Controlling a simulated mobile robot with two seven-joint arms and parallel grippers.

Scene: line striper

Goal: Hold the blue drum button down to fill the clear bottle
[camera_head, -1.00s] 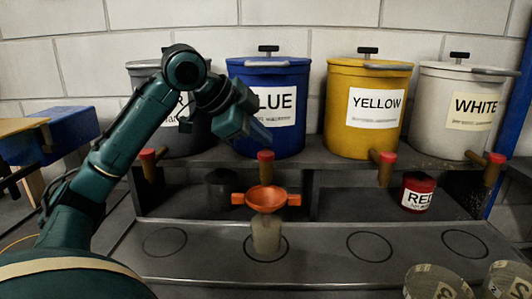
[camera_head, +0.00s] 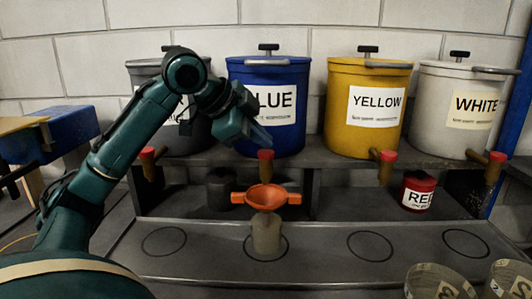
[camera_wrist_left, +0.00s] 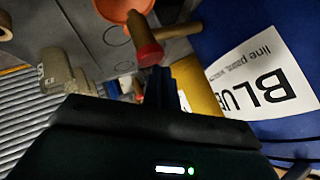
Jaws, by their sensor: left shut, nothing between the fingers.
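The blue drum (camera_head: 285,75) stands on the shelf with a white BLUE label. Its tap below has a red button (camera_head: 265,155) on top. The clear bottle (camera_head: 266,236) stands upright under this tap in a drawn circle, with an orange funnel (camera_head: 265,198) in its mouth. My left gripper (camera_head: 264,139) is shut and empty, its tip just above the red button. In the left wrist view the closed fingers (camera_wrist_left: 160,88) are close beside the red button (camera_wrist_left: 150,54); I cannot tell whether they touch. My right gripper is out of view.
A grey drum, a yellow drum (camera_head: 362,132) and a white drum (camera_head: 450,140) share the shelf, each with a red-topped tap. A small red pot (camera_head: 417,192) sits underneath. Clear cups (camera_head: 435,282) stand front right. Other circles on the bench are empty.

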